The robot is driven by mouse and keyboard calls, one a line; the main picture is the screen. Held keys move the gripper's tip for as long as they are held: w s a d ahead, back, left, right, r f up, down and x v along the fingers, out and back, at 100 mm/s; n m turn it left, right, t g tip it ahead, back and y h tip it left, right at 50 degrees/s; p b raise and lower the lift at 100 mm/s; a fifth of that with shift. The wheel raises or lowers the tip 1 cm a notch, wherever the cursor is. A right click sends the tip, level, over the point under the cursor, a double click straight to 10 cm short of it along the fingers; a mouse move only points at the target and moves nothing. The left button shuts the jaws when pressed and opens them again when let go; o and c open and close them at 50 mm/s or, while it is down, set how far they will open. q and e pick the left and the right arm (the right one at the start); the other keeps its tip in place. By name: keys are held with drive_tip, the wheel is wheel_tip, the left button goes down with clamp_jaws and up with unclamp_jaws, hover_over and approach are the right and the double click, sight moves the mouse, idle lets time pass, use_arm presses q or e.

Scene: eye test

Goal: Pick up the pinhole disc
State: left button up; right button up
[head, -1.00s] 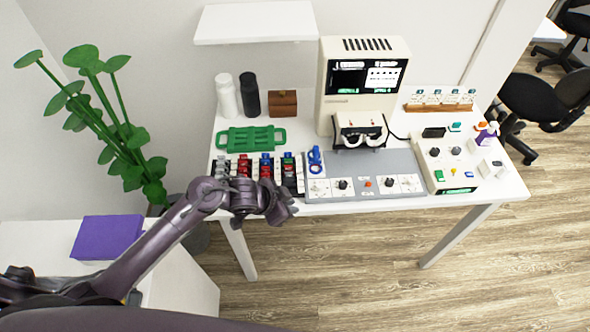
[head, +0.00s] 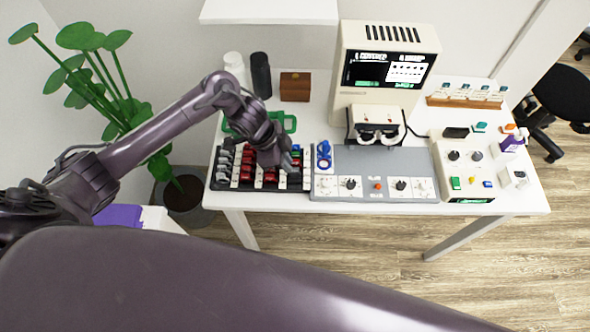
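My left gripper (head: 287,164) hangs over the right part of a black tray (head: 224,186) of small grey, red, blue and green-tabbed pieces, on the white table. Its fingers are small and dark, so I cannot tell whether they are apart or closed, or whether they touch a piece. The gripper and wrist hide part of the tray's back rows. I cannot make out which piece is the pinhole disc. My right gripper is out of view.
A blue ringed object (head: 323,155) stands just right of the gripper, at the grey panel (head: 362,160) with knobs. A green tray (head: 290,124) lies behind the wrist. Black (head: 260,76) and white (head: 234,66) bottles, a wooden box (head: 295,86) and a cream screen unit (head: 390,62) stand behind.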

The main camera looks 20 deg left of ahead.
sight(294, 168)
use_arm(q)
drive_tip(key=x, duration=0.3)
drive_tip(key=shift+w+d+r, duration=0.15)
drive_tip(key=shift+w, duration=0.1)
drive_tip(key=shift+w+d+f, duration=0.1)
drive_tip(key=shift+d+f, duration=0.05)
drive_tip(key=shift+f, duration=0.3)
drive_tip(key=shift+c, duration=1.2)
clamp_jaws()
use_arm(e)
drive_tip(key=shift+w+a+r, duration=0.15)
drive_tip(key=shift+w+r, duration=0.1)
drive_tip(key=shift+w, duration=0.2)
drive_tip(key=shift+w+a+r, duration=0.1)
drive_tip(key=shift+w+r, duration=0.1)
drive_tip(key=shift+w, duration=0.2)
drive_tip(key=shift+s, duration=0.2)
use_arm(q)
drive_tip(key=shift+r, duration=0.15)
